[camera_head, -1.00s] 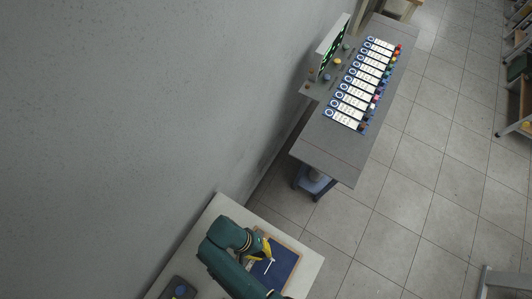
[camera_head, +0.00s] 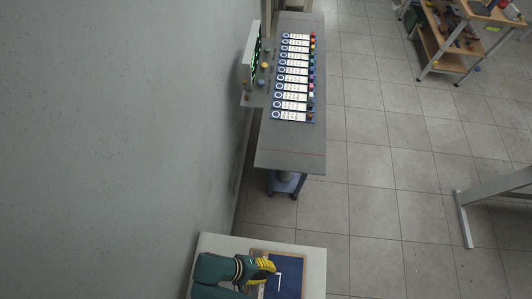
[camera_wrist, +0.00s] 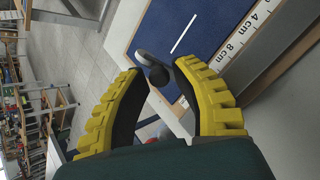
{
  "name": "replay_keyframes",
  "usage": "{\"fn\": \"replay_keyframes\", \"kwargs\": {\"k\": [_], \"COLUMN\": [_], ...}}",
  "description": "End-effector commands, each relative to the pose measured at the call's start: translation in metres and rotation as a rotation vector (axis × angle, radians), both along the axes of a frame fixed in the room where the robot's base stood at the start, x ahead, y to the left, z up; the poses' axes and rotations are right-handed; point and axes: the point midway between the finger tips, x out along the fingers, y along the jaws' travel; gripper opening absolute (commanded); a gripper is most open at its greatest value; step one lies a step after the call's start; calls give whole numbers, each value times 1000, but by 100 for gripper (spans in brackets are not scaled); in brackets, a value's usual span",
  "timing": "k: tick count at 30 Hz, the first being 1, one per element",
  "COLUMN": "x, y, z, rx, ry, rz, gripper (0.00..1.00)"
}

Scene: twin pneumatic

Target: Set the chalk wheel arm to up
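My gripper (camera_head: 268,266) has yellow ribbed fingers and is over the left part of a blue panel (camera_head: 292,284) at the bottom of the head view. In the wrist view my gripper (camera_wrist: 158,70) is open, its fingertips apart. A small grey arm with a dark round knob (camera_wrist: 158,75) shows between and just beyond the fingertips, at the edge of the blue panel (camera_wrist: 215,30). It may be the chalk wheel arm; I cannot tell whether the fingers touch it or whether it is up. A white line (camera_wrist: 185,33) is on the panel.
A white strip marked in cm (camera_wrist: 246,35) runs beside the panel. The panel is on a pale table (camera_head: 312,242). A grey bench (camera_head: 290,155) with a row of labelled modules stands farther off.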

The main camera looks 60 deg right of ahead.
Motion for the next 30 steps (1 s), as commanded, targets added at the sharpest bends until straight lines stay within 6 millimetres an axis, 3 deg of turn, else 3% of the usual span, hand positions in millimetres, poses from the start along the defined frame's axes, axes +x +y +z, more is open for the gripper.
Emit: {"fn": "replay_keyframes", "kwargs": {"k": [3, 21, 30], "x": [0, 2, 31], "y": [0, 0, 12], "z": [0, 2, 34], "rx": [-1, -1, -1], "ry": [0, -1, -2], "rz": [0, 0, 0], "gripper": [47, 47, 47]}}
